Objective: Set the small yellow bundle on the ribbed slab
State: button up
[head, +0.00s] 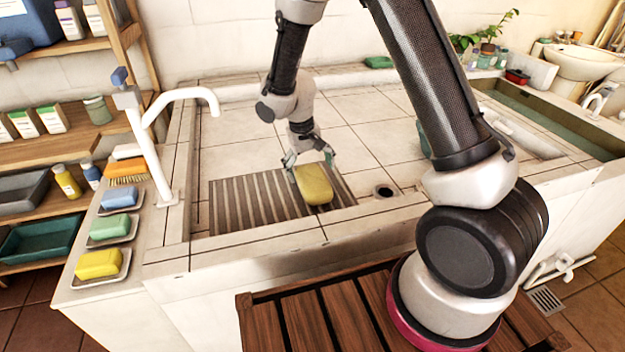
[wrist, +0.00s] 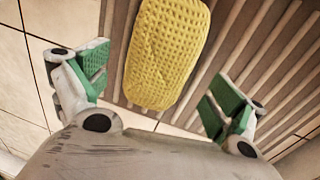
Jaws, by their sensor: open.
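The small yellow bundle (head: 314,186) lies on the right part of the ribbed slab (head: 243,203), inside the tiled basin. In the wrist view the bundle (wrist: 166,48) shows a waffle-like surface, with the ribs of the slab (wrist: 262,58) around it. My gripper (head: 309,160) is just behind the bundle in the head view, pointing down. In the wrist view my gripper (wrist: 158,80) is open, its green-padded fingers wide apart on either side of the bundle's near end and not touching it. The bundle's underside is hidden.
A drain hole (head: 385,191) is right of the slab. A white tap (head: 150,130) stands on the left ledge, beside dishes with a blue block (head: 119,197), a green block (head: 110,227) and a yellow block (head: 98,264). The basin's back tiles are mostly clear.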

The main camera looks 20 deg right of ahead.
notch_tip(320, 180, up, 6)
jog(key=a+r, duration=0.1)
notch_tip(320, 180, up, 9)
send_over(307, 178)
jog(key=s+d, duration=0.3)
jog(key=d, duration=0.3)
jog(key=s+d+r+t+y, duration=0.1)
jog(key=s+d+r+t, duration=0.1)
jog(key=s+d+r, duration=0.4)
jog(key=s+d+r+t, duration=0.1)
jog(key=s+d+r, duration=0.1)
jog(key=s, duration=0.7)
jog(key=s+d+r+t, duration=0.1)
jog(key=s+d+r, duration=0.2)
jog(key=s+r, duration=0.2)
jog(key=s, duration=0.3)
jog(key=shift+s+y, duration=0.4)
